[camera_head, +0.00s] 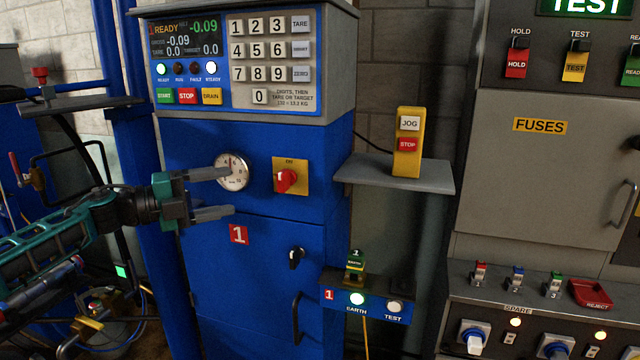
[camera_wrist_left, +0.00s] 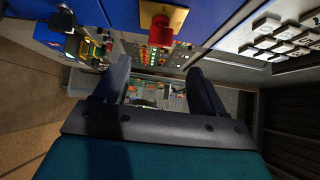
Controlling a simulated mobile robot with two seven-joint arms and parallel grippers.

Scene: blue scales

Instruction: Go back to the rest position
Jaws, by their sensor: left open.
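My left gripper (camera_head: 226,192) reaches in from the left, in front of the blue cabinet (camera_head: 265,245). Its two grey fingers are apart with nothing between them. The upper fingertip overlaps the round white gauge (camera_head: 236,171) in the picture; contact cannot be told. The red rotary switch (camera_head: 286,180) on its yellow plate is to the right of the fingers. In the left wrist view, the fingers of my left gripper (camera_wrist_left: 162,80) are also apart, and a red knob on a yellow plate (camera_wrist_left: 161,32) shows above them. My right gripper is not in view.
A keypad panel (camera_head: 272,55) is above the gripper. A grey shelf (camera_head: 400,174) holds a yellow jog/stop box (camera_head: 408,142). An earth/test box (camera_head: 364,303) juts out lower right. A grey fuse cabinet (camera_head: 545,170) stands at right. A blue post (camera_head: 125,150) is near my left arm.

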